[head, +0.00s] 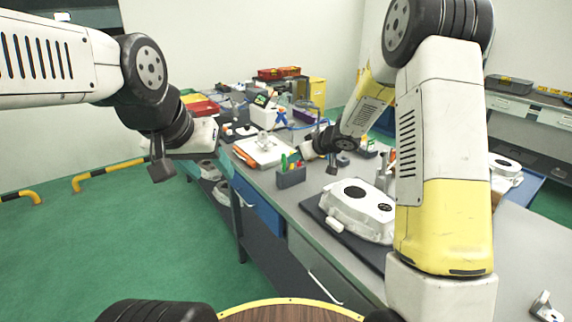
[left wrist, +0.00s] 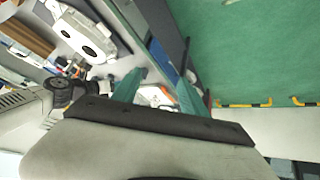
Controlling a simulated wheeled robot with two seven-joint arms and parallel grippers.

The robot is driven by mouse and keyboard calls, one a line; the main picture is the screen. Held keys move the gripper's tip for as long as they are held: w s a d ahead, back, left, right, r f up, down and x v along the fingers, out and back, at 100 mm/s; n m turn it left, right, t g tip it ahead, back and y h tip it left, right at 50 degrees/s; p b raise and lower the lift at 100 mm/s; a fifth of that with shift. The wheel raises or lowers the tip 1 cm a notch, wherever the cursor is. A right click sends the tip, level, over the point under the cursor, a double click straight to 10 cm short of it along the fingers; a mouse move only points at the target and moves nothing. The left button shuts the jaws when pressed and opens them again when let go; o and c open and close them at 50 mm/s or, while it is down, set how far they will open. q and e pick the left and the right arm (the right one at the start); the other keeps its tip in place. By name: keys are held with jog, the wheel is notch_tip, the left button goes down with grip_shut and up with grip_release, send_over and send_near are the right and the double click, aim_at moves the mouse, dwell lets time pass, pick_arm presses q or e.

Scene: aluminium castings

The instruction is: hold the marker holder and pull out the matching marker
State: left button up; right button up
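The marker holder (head: 291,178) is a dark grey box upright on the bench, near its front edge, in the head view. Several markers (head: 291,163) with green, red and orange colours stand in it. My right gripper (head: 305,152) is just above and behind the holder, apart from it as far as I can see; its fingers are too small to make out. My left gripper is in the air at the left, off the bench front. In the left wrist view its two teal fingers (left wrist: 158,92) are spread with nothing held between them. I cannot make out the holder in that view.
Clutter, red bins (head: 279,73) and a yellow cabinet (head: 317,92) fill the far bench. The green floor (head: 110,240) at left is open, with yellow-black rails.

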pick_arm(q)
jog(key=shift+o, duration=0.9)
jog(key=w+a+r+t+y, duration=0.1)
jog(key=w+a, duration=0.1)
jog(key=w, duration=0.9)
jog(key=shift+w+a+r+m+t+y, duration=0.2)
jog(key=shift+w+m+t+y, duration=0.1)
jog(key=shift+w+m, duration=0.1)
jog(key=w+m+t, duration=0.1)
jog(key=w, duration=0.6)
jog(key=m+h, duration=0.7)
jog(key=h, duration=0.2)
send_over(279, 173)
jog(key=a, duration=0.2)
notch_tip(279, 173, down, 18)
jog(key=shift+m+g+h, duration=0.5)
jog(key=shift+m+h, duration=0.1)
jog(key=shift+h, duration=0.3)
jog(key=f, duration=0.8)
jog(key=shift+s+d+f, duration=0.2)
jog(key=shift+d+f, duration=0.1)
jog(key=shift+d, duration=0.05)
jog(key=shift+f, duration=0.3)
jog(key=shift+d+f, duration=0.2)
jog(key=shift+d, duration=0.1)
jog(key=shift+x, duration=3.55)
